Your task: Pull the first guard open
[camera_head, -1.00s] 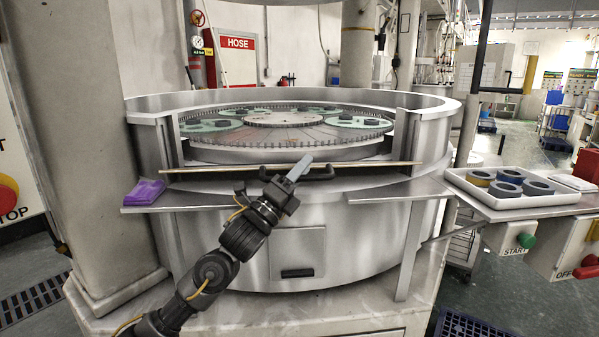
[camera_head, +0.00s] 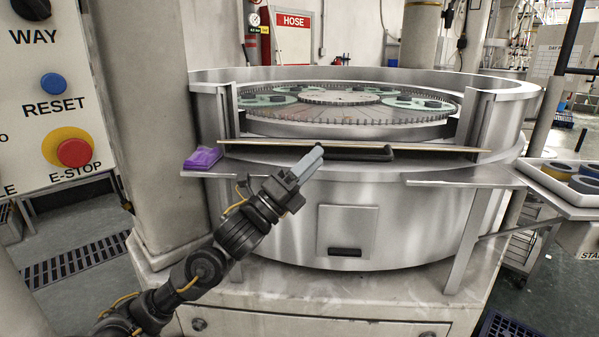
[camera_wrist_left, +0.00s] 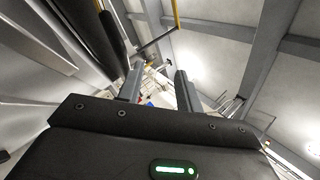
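The guard (camera_head: 440,149) shows in the head view as a thin tan-edged strip across the front opening of the round machine, between two upright posts. A black bar handle (camera_head: 365,154) sits at the middle of it. My left gripper (camera_head: 312,160) is at the left end of this handle; whether it touches cannot be told. In the left wrist view its two fingers (camera_wrist_left: 160,88) stand apart with nothing clearly gripped between them. A dark bar and a yellow rod show beyond the fingers. My right gripper is in neither view.
A purple cloth (camera_head: 203,158) lies on the left ledge. A white tray (camera_head: 545,180) with rings stands at the right. A control panel with a red E-stop button (camera_head: 74,152) is at the far left. The round machine's toothed plate (camera_head: 345,117) lies behind the guard.

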